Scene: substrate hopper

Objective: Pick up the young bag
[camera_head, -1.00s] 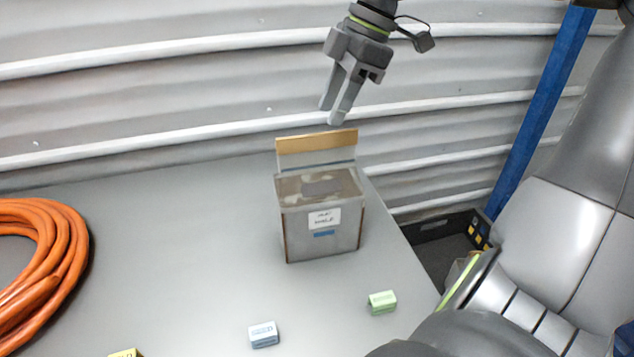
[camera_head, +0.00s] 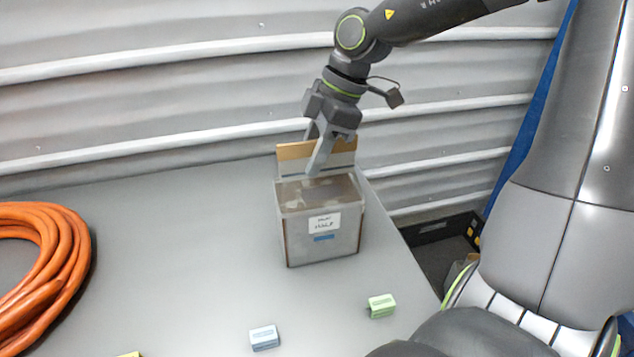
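A grey, box-shaped container (camera_head: 298,238) with a white label and a blue strip stands upright near the table's right edge. An upright panel with a tan top band (camera_head: 292,152) rises at its back; I cannot tell whether this is the young bag, and the label is too small to read. My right gripper (camera_head: 314,153) points down at this panel. One finger reaches in front of the panel and the other shows at its top edge, partly hidden. The fingers are apart; contact with the panel is unclear. My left gripper is not in view.
A green block (camera_head: 381,305) and a blue block (camera_head: 264,338) lie on the grey table (camera_head: 170,250), with a yellow one (camera_head: 129,354) at the bottom edge. A coiled orange hose (camera_head: 70,250) lies at left. A dark crate (camera_head: 440,240) stands beyond the table's right edge.

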